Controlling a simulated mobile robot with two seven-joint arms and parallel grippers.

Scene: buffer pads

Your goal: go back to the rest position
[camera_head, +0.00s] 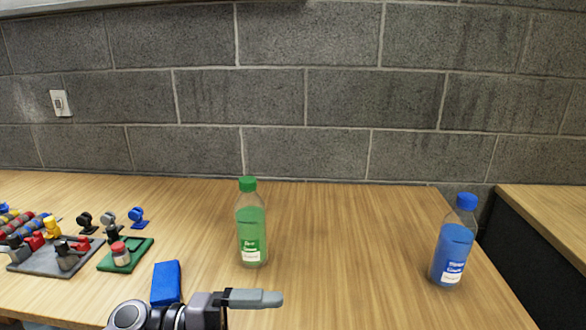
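My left gripper (255,299) is at the bottom edge of the head view, its arm coming in from the left. A grey finger points right, low in front of the green bottle (251,230) and apart from it in the picture. Only one finger shows clearly, so I cannot tell whether the gripper is open or shut. I see nothing held in it. My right gripper is not in view.
The green bottle stands upright mid-table; a blue bottle (454,245) stands near the right edge. A blue block (166,283) lies just behind my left arm. A green pad (138,254) and a grey tray (28,266) with small parts lie left. Between the bottles is clear.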

